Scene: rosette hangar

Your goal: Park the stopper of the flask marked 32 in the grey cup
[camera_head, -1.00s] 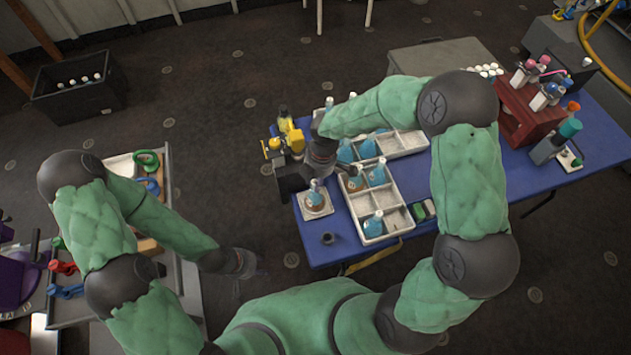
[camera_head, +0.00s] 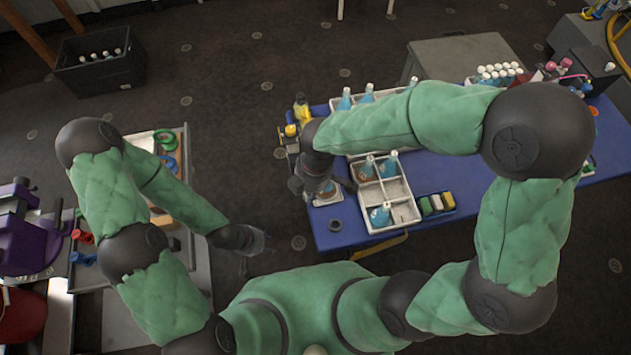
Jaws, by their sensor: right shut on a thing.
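A flask (camera_head: 329,187) stands on a small white-topped pad (camera_head: 335,197) near the table's left edge. My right gripper (camera_head: 312,188) is right at the top of this flask and covers most of it. It is shut, seemingly on the flask's stopper, which is hidden. A small dark grey cup (camera_head: 334,226) stands on the blue table just in front of the pad. No flask number is readable. My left gripper (camera_head: 262,241) hangs low left of the table, its jaws unclear.
A black bin (camera_head: 99,62) stands on the floor at back left, and a tool cart (camera_head: 198,262) at left.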

